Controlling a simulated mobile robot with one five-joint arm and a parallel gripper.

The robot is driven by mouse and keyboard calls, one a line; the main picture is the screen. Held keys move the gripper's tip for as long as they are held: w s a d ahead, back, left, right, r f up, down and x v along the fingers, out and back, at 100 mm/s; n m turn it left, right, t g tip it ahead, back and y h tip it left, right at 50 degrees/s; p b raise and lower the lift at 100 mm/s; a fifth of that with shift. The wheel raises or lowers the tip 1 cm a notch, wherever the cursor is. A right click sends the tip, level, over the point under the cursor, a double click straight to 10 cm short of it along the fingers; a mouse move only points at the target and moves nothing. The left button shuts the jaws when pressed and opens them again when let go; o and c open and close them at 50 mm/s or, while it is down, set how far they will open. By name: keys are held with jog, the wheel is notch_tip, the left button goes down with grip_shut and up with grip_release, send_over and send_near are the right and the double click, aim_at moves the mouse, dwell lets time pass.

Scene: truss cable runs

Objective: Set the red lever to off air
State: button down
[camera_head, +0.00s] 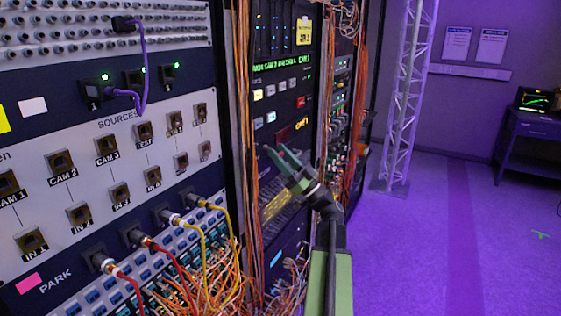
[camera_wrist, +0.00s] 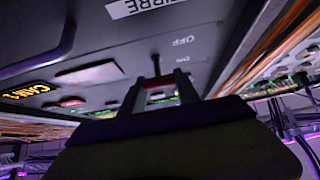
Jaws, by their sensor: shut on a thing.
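In the wrist view my gripper (camera_wrist: 158,84) has its two fingers on either side of a small lever (camera_wrist: 156,65). The jaws are shut on it. A thin dark end of the lever shows beyond the fingertips, with a dull reddish part between the fingers. The word OFF (camera_wrist: 183,40) is printed on the dark panel to its right, with a smaller, unclear word below.
An amber CAM 1 display (camera_head: 301,123) and a red button (camera_head: 300,102) sit close above the gripper. Orange cable bundles (camera_head: 243,130) run down beside the panel. A patch panel (camera_head: 100,170) with plugged cables stands left. A truss (camera_head: 407,95) stands right, beside open floor (camera_head: 430,250).

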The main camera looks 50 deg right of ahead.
dwell(0.4)
jog(key=c, duration=0.9)
grip_release()
jog(key=b+v, duration=1.1)
jog(key=v, duration=0.6)
jog(key=shift+f, duration=0.3)
